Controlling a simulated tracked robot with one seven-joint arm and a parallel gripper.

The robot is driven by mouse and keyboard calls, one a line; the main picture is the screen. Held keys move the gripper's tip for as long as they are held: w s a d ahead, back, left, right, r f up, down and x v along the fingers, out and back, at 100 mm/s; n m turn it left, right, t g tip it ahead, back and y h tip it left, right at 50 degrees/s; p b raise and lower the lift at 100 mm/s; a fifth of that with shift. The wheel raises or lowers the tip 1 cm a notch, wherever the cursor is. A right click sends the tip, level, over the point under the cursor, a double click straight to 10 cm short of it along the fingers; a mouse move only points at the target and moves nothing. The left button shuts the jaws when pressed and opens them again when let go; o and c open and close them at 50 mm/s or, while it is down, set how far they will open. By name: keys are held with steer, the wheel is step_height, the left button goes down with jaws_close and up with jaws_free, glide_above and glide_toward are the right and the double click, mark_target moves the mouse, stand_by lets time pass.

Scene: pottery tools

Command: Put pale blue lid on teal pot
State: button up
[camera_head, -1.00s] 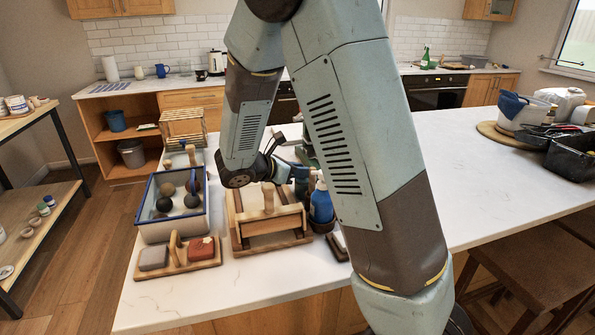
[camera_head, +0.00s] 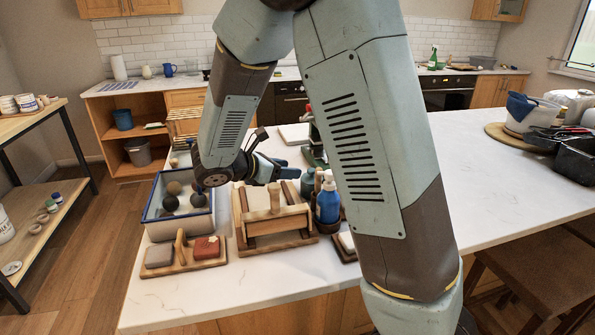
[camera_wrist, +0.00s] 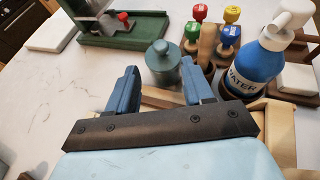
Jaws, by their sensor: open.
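A grey-teal vessel (camera_wrist: 163,64) with a narrow knobbed top stands upright just beyond my gripper (camera_wrist: 160,82) in the wrist view. It also shows as a dull teal shape (camera_head: 307,183) left of the blue water bottle in the head view. I cannot tell whether its top is a separate lid. My gripper is open, its two blue fingers apart with nothing between them, and it shows in the head view (camera_head: 287,168) above the back of the wooden press. No pale blue lid can be made out for certain in either view.
The blue water bottle (camera_wrist: 256,70) stands close to the right finger. Colour-topped stamps (camera_wrist: 216,30) stand behind. A wooden frame (camera_head: 272,218), blue-rimmed tray (camera_head: 180,226) and sponge board (camera_head: 183,256) occupy the counter's front left.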

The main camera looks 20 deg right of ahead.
steer(key=shift+v, duration=2.4)
